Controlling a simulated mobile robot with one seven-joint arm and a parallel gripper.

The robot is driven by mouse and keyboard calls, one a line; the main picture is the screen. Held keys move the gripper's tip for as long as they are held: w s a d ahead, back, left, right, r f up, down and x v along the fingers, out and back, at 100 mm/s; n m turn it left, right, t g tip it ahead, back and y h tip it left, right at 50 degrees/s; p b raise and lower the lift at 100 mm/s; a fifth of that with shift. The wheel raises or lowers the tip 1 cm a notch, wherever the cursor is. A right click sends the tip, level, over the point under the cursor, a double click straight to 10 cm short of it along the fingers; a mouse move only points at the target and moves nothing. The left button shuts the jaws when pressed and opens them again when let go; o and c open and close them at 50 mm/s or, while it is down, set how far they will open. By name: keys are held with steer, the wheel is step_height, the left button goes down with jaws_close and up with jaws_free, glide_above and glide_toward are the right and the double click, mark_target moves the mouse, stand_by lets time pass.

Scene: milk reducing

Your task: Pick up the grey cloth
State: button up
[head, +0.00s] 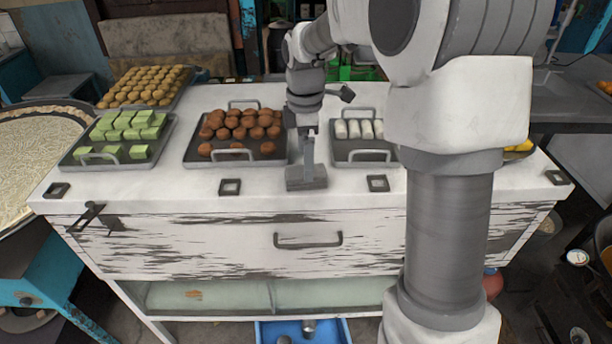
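The grey cloth (306,181) lies as a small folded block on the white counter, near its front edge and between two trays. My gripper (308,160) points straight down over it, with its tip at the cloth's upper part, at or very near contact. The fingers look like one narrow grey shape from here, so I cannot tell whether they are open or shut on the cloth. The gripper hides part of the cloth's back side.
A tray of brown balls (238,158) is close on the left and a tray of white rolls (360,156) close on the right. Trays of green cubes (92,163) and golden balls (152,104) stand farther left. The counter's front strip (150,196) is mostly clear.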

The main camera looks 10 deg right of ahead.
steer(key=f, duration=0.4)
steer(key=shift+w+f+p, duration=0.25)
steer(key=shift+f+p, duration=0.05)
steer(key=shift+f, duration=0.1)
steer(key=c, duration=1.4)
